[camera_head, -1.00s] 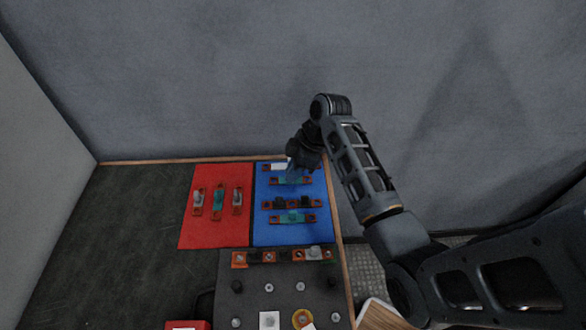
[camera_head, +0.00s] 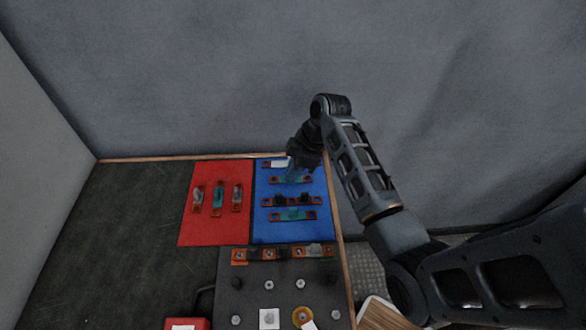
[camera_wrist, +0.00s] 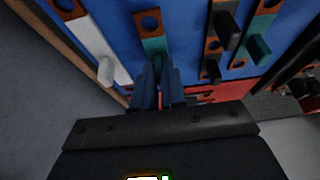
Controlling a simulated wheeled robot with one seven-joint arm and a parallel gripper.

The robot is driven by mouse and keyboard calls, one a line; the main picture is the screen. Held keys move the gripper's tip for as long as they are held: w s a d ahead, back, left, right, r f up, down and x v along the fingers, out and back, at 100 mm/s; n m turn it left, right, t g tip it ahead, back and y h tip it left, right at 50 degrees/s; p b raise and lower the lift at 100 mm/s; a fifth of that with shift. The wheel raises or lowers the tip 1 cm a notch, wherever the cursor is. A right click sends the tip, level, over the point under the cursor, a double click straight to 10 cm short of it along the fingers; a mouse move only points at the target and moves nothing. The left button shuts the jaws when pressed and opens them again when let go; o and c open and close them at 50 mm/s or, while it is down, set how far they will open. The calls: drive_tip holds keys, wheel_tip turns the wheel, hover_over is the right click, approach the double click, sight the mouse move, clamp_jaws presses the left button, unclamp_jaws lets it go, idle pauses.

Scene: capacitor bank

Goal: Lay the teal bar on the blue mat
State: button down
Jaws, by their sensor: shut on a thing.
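The teal bar (camera_head: 304,180) with copper ends is over the blue mat (camera_head: 262,230), near its far end, and looks flat on or just above it. In the wrist view the teal bar (camera_wrist: 154,46) points away from my gripper (camera_wrist: 158,85), whose fingers are closed around its middle. The fingers hide that part and most of the near end. My gripper also shows in the head view (camera_head: 292,171), partly hidden by my arm. Any small gap between bar and mat cannot be told.
A white bar (camera_wrist: 92,42) lies left of the held bar in the wrist view. A dark bar (camera_wrist: 213,45) and another teal bar (camera_wrist: 265,25) lie to the right. The red mat (camera_head: 190,235) holds several upright-running bars. A grey panel (camera_head: 255,285) with studs is nearer.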

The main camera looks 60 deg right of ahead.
drive_tip(key=shift+f, duration=0.35)
drive_tip(key=c, duration=1.1)
unclamp_jaws()
drive_tip(key=shift+r, duration=0.15)
drive_tip(key=v, duration=0.7)
drive_tip(key=shift+s+r, duration=0.2)
drive_tip(key=shift+d, duration=0.1)
